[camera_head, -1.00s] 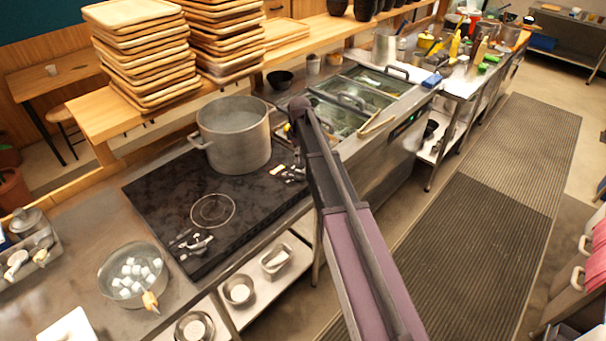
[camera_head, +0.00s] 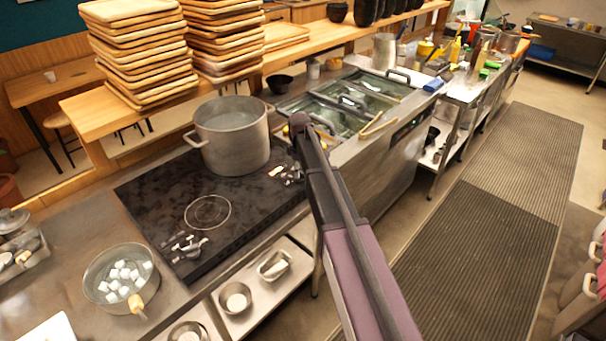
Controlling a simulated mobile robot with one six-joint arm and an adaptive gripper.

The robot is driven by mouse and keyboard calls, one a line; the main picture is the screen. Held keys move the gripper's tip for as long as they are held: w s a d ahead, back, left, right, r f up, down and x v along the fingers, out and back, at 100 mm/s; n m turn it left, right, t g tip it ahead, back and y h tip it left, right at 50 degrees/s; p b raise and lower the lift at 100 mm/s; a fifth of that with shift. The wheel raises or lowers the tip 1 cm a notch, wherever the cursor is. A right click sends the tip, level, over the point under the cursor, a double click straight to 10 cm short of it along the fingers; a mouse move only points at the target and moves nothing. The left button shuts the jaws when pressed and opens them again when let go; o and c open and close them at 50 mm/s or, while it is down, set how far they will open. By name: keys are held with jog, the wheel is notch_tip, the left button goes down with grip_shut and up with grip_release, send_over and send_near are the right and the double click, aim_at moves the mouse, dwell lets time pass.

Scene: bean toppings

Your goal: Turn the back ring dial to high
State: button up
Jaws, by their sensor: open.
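The black cooktop (camera_head: 150,205) is set in the steel counter. A ring mark (camera_head: 207,212) shows on its near half, and a large steel pot (camera_head: 231,150) stands on the far half. One group of dials (camera_head: 186,247) is at the cooktop's near right edge. Another group of dials (camera_head: 291,173) is at its far right edge, close beside my arm and partly covered by it. Their settings are too small to read. My arm rises from the bottom to a dark joint right of the pot. My gripper cannot be made out beyond that joint.
Stacked wooden trays (camera_head: 140,52) stand on the shelf behind the cooktop. Glass-lidded bins (camera_head: 335,113) lie beyond the pot. Metal pans sit on the lower shelf. The matted floor (camera_head: 490,230) at right is clear.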

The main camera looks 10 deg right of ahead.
jog(key=shift+f, duration=0.2)
grip_shut()
jog(key=shift+d, duration=0.4)
jog(key=shift+a, duration=0.25)
